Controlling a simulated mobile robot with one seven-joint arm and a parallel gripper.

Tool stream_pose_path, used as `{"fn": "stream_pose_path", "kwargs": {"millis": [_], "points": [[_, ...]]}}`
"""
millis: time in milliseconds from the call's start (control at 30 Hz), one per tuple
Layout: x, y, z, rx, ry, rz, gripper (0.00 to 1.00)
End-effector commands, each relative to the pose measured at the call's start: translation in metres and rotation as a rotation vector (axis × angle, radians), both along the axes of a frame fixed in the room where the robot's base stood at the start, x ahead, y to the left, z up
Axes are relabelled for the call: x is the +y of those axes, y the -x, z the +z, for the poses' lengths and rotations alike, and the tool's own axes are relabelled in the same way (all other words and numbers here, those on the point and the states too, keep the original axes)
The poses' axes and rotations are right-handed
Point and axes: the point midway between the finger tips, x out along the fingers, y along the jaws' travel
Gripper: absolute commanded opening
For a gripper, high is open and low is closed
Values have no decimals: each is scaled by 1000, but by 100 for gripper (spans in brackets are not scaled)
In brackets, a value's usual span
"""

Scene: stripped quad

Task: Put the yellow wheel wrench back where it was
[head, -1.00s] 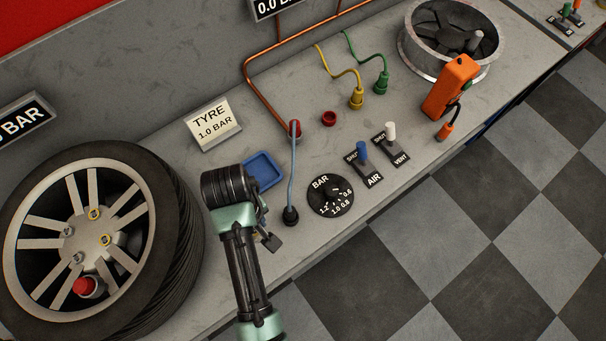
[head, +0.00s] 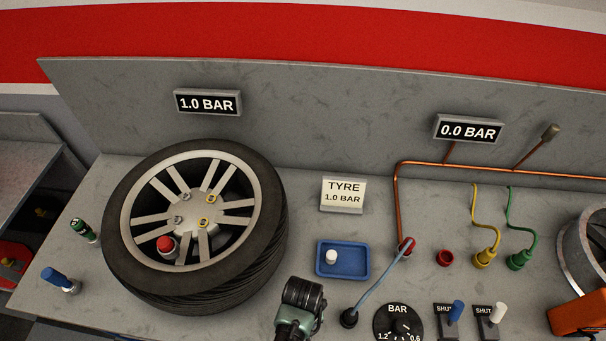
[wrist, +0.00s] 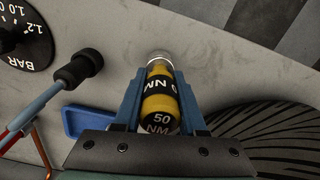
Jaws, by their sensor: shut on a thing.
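The yellow wheel wrench (wrist: 160,95) is in the wrist view, with black bands marked 50 NM and a metal end. My gripper (wrist: 160,88) is shut on it, one blue finger on each side. In the head view only my dark and green wrist shows at the bottom edge; the jaws and the wrench are hidden or out of frame there. A green-handled tool (head: 84,230) and a blue-handled tool (head: 60,279) stand on the bench left of the tyre. I cannot make out an empty holder for the yellow one.
A blue tray (head: 343,269) with a white cap, a hose, a BAR dial (head: 397,324) and two switches stand to the right. Bare bench shows at the front left.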

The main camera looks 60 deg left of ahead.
Motion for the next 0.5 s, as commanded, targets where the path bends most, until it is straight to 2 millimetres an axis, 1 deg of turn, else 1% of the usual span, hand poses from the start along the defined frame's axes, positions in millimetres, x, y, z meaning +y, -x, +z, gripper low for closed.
{"fn": "stream_pose_path", "kwargs": {"millis": [33, 100, 400, 500], "points": [[0, 0, -5, 1, 0, 0, 0], [0, 0, -10, 0, 0, 0, 0], [0, 0, -12, 0, -1, 0, 0], [0, 0, -15, 0, -1, -1, 0]]}}
